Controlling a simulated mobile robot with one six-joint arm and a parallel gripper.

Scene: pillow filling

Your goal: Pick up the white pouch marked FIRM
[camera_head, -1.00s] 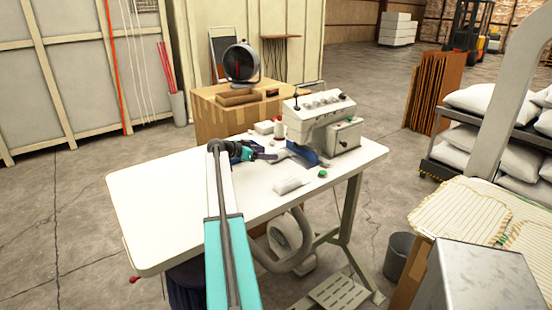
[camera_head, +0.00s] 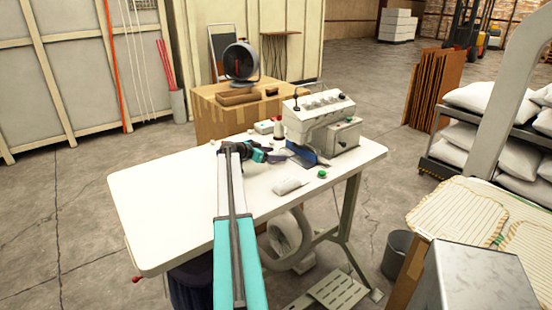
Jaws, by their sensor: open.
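A small white pouch (camera_head: 288,186) lies on the front right part of the white table. Its marking is too small to read. My gripper (camera_head: 276,157) is open and empty above the table, behind and slightly left of the pouch, apart from it. It is close to the left side of the sewing machine (camera_head: 318,118). A second small whitish item (camera_head: 263,127) sits near the table's back edge; I cannot tell what it is.
A green round item (camera_head: 322,174) lies right of the pouch. A bottle with a red top (camera_head: 279,128) stands by the machine. The left half of the table (camera_head: 160,195) is bare. A cardboard box (camera_head: 208,120) with a fan stands behind.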

